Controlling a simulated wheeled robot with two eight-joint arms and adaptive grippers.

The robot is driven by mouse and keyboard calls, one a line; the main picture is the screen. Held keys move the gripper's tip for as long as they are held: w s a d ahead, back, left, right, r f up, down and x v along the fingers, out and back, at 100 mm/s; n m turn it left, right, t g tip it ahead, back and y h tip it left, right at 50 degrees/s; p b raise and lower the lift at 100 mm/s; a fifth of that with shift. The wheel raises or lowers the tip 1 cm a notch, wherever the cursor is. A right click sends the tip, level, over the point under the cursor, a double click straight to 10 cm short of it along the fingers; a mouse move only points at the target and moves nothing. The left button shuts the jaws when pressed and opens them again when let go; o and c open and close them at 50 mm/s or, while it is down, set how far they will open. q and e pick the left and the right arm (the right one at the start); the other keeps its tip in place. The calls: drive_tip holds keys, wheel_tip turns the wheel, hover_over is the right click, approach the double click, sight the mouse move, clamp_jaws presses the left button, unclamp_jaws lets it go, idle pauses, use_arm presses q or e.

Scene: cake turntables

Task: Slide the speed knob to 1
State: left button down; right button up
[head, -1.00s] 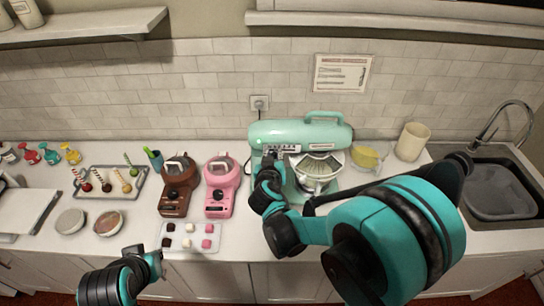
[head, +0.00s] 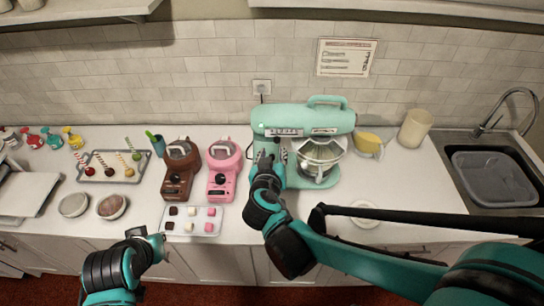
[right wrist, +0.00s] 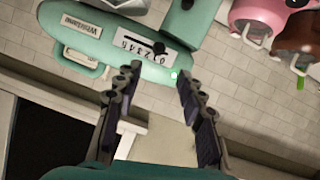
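The mint-green stand mixer (head: 318,120) stands on the counter. In the right wrist view it appears upside down (right wrist: 85,35). Its pale speed scale (right wrist: 138,40) carries digits, and the black speed knob (right wrist: 160,47) is on it. The exact digit at the knob is too small to tell. My right gripper (right wrist: 158,82) is open and empty, its two fingers apart just short of the scale and not visibly touching the knob. In the head view my right gripper (head: 270,155) is in front of the mixer's left part. My left gripper (head: 150,240) looks open and empty at the counter's front edge.
A pink machine (head: 222,172) and a brown machine (head: 180,172) stand left of the mixer. A tray of sweets (head: 192,222) lies in front of them. A sink (head: 490,180) is at the right.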

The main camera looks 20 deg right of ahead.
drive_tip(key=shift+v, duration=0.9)
drive_tip(key=shift+f, duration=0.1)
drive_tip(key=s+d+f+n+g+y+b, duration=0.1)
drive_tip(key=s+f+g+y+b, duration=0.1)
drive_tip(key=s+f+b, duration=0.5)
drive_tip(key=s+d+f+g+y+b, duration=0.2)
drive_tip(key=s+f+b, duration=0.5)
drive_tip(key=f, duration=0.5)
drive_tip(key=shift+d+f+n+g+y+b, duration=0.25)
drive_tip(key=shift+n+g+y+b, duration=0.15)
drive_tip(key=shift+g+b, duration=0.45)
drive_tip(key=shift+s, duration=0.1)
idle(0.7)
